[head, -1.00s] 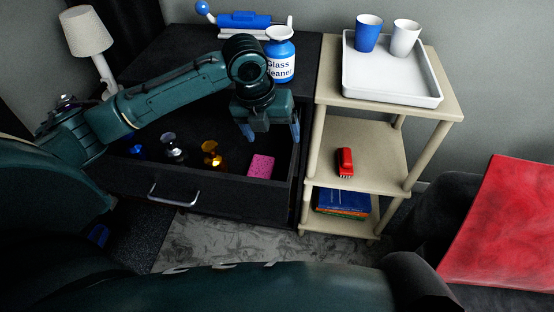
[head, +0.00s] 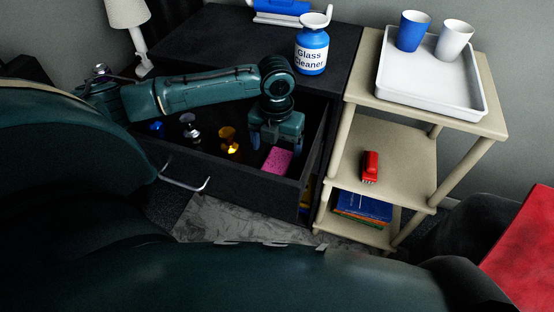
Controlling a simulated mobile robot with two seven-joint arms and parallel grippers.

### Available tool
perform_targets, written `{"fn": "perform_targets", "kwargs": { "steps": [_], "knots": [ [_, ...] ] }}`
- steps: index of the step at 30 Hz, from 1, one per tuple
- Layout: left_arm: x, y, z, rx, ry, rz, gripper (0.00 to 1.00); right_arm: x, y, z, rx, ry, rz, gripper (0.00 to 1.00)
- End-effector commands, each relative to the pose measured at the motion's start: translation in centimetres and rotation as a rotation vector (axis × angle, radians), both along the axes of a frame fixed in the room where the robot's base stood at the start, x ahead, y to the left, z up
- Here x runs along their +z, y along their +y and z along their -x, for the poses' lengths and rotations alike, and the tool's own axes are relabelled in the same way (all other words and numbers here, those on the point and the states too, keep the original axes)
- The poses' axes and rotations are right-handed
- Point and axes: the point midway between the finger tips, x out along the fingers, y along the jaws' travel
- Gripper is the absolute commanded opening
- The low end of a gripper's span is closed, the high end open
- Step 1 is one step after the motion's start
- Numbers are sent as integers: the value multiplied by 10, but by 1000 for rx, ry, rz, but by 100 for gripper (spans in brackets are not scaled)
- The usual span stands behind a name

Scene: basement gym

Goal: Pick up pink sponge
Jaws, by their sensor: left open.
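The pink sponge (head: 277,161) lies in the open drawer of the black cabinet, near the drawer's right end. My left gripper (head: 275,145) points down into the drawer just above and behind the sponge. Its fingers are apart, on either side of the sponge's far part as seen here. I cannot tell whether they touch it. The gripper hides some of the sponge's far edge. My right gripper is out of view.
An amber bottle (head: 229,143), a clear bottle (head: 190,128) and a blue item (head: 156,128) stand in the drawer (head: 232,187) left of the sponge. A glass cleaner bottle (head: 312,50) stands on the cabinet top. A beige shelf (head: 386,150) stands close on the right.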

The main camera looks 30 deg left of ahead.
Motion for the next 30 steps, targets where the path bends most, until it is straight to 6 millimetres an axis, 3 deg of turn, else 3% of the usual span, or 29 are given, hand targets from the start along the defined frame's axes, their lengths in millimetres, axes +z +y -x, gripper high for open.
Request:
{"fn": "perform_targets", "kwargs": {
  "steps": [9, 17, 30],
  "knots": [
    [-45, -2, -2, -1, 2, -1, 82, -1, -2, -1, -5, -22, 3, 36],
    [-49, -2, -2, -2, 0, -1, 82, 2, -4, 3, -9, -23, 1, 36],
    [-48, -2, -2, -1, 0, -1, 47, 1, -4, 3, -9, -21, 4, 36]
  ]
}}
